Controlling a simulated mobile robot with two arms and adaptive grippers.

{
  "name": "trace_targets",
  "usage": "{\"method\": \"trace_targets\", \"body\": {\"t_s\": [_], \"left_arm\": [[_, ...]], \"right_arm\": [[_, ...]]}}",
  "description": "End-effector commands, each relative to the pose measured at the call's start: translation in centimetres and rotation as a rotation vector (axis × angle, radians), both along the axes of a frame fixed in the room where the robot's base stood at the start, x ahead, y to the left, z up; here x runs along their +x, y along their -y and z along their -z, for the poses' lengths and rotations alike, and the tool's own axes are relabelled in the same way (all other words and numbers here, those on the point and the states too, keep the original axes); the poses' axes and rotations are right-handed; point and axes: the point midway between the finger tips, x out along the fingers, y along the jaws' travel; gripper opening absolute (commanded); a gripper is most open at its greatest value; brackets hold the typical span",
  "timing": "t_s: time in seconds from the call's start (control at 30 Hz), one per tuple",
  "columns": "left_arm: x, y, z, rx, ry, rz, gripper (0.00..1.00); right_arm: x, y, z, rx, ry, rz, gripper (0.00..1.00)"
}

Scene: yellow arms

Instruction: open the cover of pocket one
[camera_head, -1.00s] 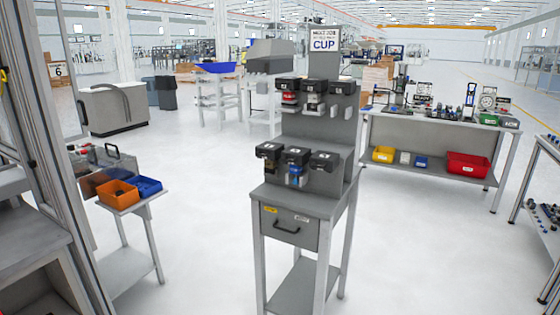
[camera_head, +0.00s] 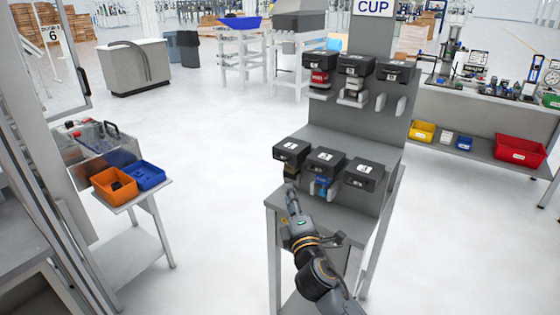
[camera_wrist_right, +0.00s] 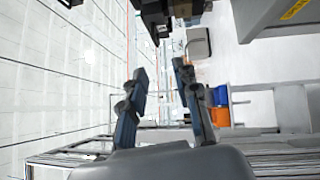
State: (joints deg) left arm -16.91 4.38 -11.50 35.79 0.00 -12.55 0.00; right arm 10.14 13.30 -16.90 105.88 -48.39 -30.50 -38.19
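A grey stand (camera_head: 345,222) holds two rows of pockets with black covers. The lower row has a left cover (camera_head: 291,150), a middle cover (camera_head: 325,161) and a right cover (camera_head: 359,173), all lying closed. Their white label digits are too small to read surely, so I cannot tell which is pocket one. My right gripper (camera_head: 291,191) is in front of and below the lower left cover, apparently apart from it. In the right wrist view its two fingers (camera_wrist_right: 160,68) are spread with nothing between them; dark pocket parts (camera_wrist_right: 156,14) show beyond the tips. My left gripper is out of view.
Upper covers (camera_head: 356,65) sit above the lower row, with red and white items beneath. An orange bin (camera_head: 113,187) and a blue bin (camera_head: 146,175) stand on a side table at left. A bench with a red bin (camera_head: 519,149) is at right. Floor between is clear.

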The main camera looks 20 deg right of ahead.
Motion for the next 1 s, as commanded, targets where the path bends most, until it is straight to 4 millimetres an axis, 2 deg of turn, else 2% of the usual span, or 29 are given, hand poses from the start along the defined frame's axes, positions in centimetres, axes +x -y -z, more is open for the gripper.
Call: {"method": "trace_targets", "body": {"t_s": [0.07,0.27,0.5,0.7,1.0], "left_arm": [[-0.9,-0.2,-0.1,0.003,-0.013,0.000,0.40],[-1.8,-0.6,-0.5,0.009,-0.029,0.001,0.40],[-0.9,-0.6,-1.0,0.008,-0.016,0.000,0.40],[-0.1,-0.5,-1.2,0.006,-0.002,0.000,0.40],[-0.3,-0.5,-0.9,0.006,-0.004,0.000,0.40]], "right_arm": [[0.4,0.0,-0.9,-0.011,0.014,0.003,0.31],[3.3,0.4,-1.4,-0.010,0.014,0.004,0.31],[7.9,0.9,-1.9,-0.009,0.013,0.003,0.31],[11.1,1.3,-2.2,-0.007,0.013,0.002,0.31],[13.4,1.5,-2.3,-0.006,0.012,0.002,0.31]]}}
